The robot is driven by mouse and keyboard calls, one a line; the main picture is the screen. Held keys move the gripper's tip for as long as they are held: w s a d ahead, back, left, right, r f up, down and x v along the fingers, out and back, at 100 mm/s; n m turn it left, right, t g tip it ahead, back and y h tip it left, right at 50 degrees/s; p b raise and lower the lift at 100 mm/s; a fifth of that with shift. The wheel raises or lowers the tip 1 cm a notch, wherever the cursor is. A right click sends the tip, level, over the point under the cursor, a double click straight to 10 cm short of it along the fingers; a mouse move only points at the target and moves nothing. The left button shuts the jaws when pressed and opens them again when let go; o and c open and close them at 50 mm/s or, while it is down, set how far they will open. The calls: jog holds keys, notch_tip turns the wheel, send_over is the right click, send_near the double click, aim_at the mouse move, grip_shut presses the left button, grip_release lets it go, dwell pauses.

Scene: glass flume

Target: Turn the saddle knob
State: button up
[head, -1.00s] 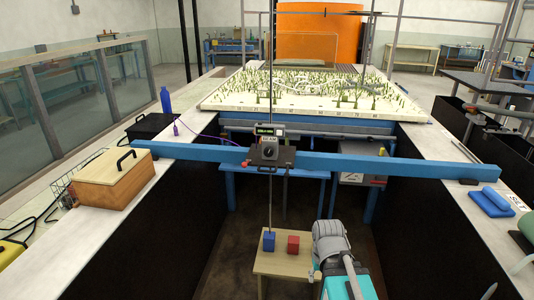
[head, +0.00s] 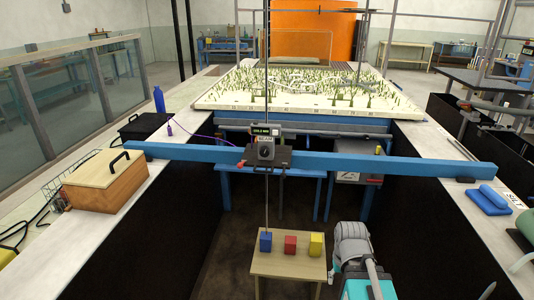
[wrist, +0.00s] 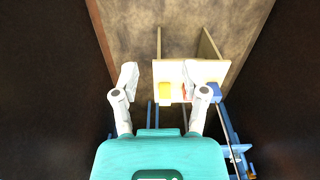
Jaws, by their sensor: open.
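The saddle (head: 266,153) is a dark block with a small display box, sitting on the blue beam (head: 400,168) that spans the flume. Its round black knob (head: 264,151) faces me. A thin rod runs up and down through the saddle. My gripper (wrist: 164,76) is open and empty in the wrist view, with its two pale fingers spread. Below it is the small wooden table. In the head view my arm is low at the right of that table, below the beam and away from the knob. My fingertips cannot be made out there. The knob is not visible in the wrist view.
The wooden table (head: 288,266) holds a blue cube (head: 265,242), a red cube (head: 290,245) and a yellow cube (head: 315,244). Dark walls flank the channel. A wooden box (head: 104,180) stands on the left ledge; blue rolls (head: 490,201) lie on the right ledge.

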jog(key=shift+d, duration=0.15)
jog(key=o, duration=0.4)
jog(key=shift+w, duration=0.1)
jog(key=shift+o, duration=0.2)
jog(key=shift+w, duration=0.25)
jog(key=w+a+r+n+t+h, duration=0.3)
jog(key=w+r+n+t, duration=0.15)
jog(key=w+n, duration=0.45)
jog(key=w+a+r+n+t+h, duration=0.2)
jog(key=w+r+n+t+h, duration=0.25)
jog(key=w, duration=0.65)
jog(key=w+a+r+n+t+y, duration=0.2)
jog(key=a+r+n+t, duration=0.1)
jog(key=a+n, duration=0.4)
jog(key=w+a+r+n+t+y, duration=0.2)
jog(key=w+a+r+n+t, duration=0.1)
jog(key=a+n, duration=0.4)
jog(key=w+a+r+n+t+y, duration=0.2)
jog(key=a+r+n+t, duration=0.1)
jog(key=a+n, duration=0.4)
jog(key=shift+w+a+r, duration=0.25)
jog(key=shift+a+r, duration=0.1)
jog(key=shift+a, duration=0.1)
jog(key=shift+w+y, duration=0.1)
jog(key=shift+y, duration=0.15)
